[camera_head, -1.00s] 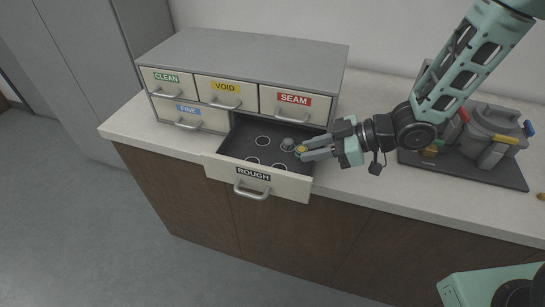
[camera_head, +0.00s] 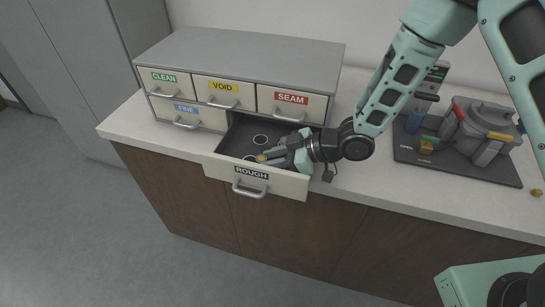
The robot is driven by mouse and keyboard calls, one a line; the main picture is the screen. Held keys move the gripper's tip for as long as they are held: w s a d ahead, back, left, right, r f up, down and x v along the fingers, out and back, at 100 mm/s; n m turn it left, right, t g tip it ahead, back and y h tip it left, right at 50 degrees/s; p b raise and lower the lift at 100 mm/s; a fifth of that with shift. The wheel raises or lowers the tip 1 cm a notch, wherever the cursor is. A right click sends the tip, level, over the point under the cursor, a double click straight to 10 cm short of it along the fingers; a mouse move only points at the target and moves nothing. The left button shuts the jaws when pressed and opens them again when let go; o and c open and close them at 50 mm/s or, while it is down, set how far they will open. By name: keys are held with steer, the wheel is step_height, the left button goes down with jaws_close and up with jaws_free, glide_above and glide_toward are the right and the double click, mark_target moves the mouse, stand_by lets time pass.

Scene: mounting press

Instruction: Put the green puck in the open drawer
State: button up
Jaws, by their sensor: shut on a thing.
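The open drawer labelled ROUGH (camera_head: 214,166) sticks out from the cabinet's lower row. Its dark floor has white rings. My gripper (camera_head: 266,157) reaches into the drawer from the right. It is shut on a small yellow-looking puck (camera_head: 261,158), which shows at the fingertips, low inside the drawer near the front. I cannot tell whether the puck touches the floor. No clearly green puck shows in the drawer. My gripper hides the drawer's right part.
The cabinet (camera_head: 240,52) has closed drawers CLEAN, VOID, SEAM and FINE. At the right a grey press (camera_head: 490,122) stands on a dark mat (camera_head: 450,169) with a small green piece (camera_head: 429,139). A small yellow thing (camera_head: 536,192) lies at the counter's right. The counter between is clear.

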steer(key=shift+f, duration=0.1)
steer(key=o, duration=1)
